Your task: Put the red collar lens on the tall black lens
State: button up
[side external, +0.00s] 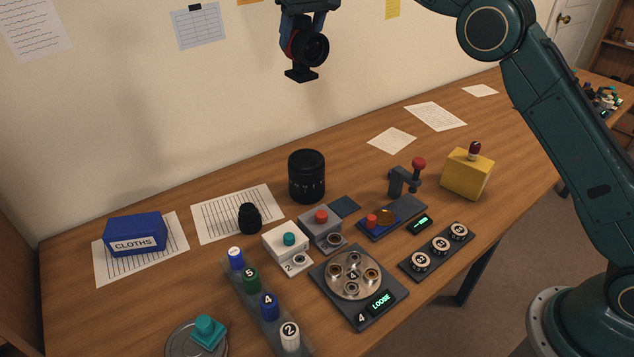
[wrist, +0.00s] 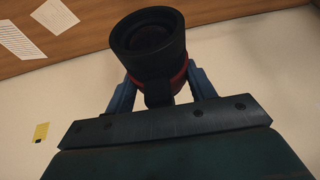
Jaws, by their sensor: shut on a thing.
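The red collar lens (side external: 314,48) is black with a red band and hangs high in the air, well above the table. My gripper (side external: 302,36) is shut on it, with a blue finger on its side. In the wrist view the red collar lens (wrist: 148,45) sits between both blue fingers of my gripper (wrist: 160,92), its wide dark end facing away from the palm. In the side view the lens lies tilted sideways, with a black foot below it. The tall black lens (side external: 307,177) stands upright on the table, below the held lens and apart from it.
A small black lens part (side external: 249,218) stands on a lined sheet left of the tall lens. A grey box with a red button (side external: 322,228) and a white box with a teal button (side external: 287,244) stand in front. A blue cloths box (side external: 135,233) is at left.

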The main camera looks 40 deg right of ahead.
jog(key=shift+d, duration=0.1)
jog(key=shift+f, duration=0.65)
notch_tip(320, 180, down, 14)
jog(key=shift+f, duration=0.15)
dwell(0.3)
jog(key=shift+f, duration=0.1)
jog(key=shift+f, duration=2.05)
jog(key=o, duration=1.3)
jog(key=shift+f, duration=0.2)
jog(key=shift+r, duration=0.15)
